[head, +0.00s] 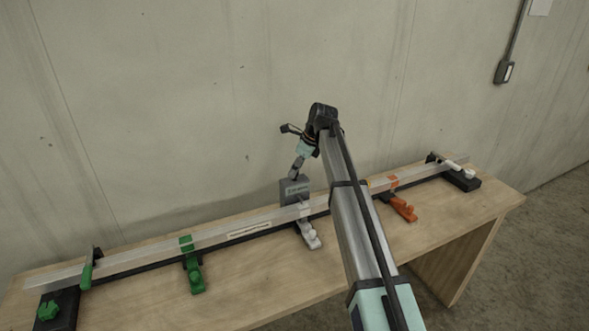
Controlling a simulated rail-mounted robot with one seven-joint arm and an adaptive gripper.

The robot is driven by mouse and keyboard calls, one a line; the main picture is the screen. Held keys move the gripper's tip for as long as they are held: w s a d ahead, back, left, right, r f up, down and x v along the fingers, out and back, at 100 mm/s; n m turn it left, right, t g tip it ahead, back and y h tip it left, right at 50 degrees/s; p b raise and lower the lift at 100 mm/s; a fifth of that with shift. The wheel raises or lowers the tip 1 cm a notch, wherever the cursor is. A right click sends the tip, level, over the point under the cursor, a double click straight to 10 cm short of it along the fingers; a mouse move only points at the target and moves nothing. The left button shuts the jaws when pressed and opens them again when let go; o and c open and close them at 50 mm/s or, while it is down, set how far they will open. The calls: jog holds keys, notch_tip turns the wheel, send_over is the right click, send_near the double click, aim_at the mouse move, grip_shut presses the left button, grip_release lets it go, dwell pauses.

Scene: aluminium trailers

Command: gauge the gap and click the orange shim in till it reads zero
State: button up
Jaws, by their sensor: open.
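The orange piece (403,208) lies at the front of the long metal bar, right of my arm, below an orange band (393,181) on the bar. A grey box with a small label or display (295,190), perhaps the gauge, stands at the bar near the middle; its text is too small to read. My gripper (295,174) points down just above this box, open. Whether its fingertips touch the box I cannot tell. A pale grey piece (308,232) sits on the bar's front side below the box.
The bar (140,261) runs along a wooden bench (240,290) before a concrete wall. A green piece (193,273) sits on its left part. Black end blocks carry a green lever and knob (47,310) at left and a white handle (452,168) at right. My arm hides part of the bar.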

jog(key=shift+x, duration=1.05)
grip_shut()
jog(key=shift+d, duration=0.1)
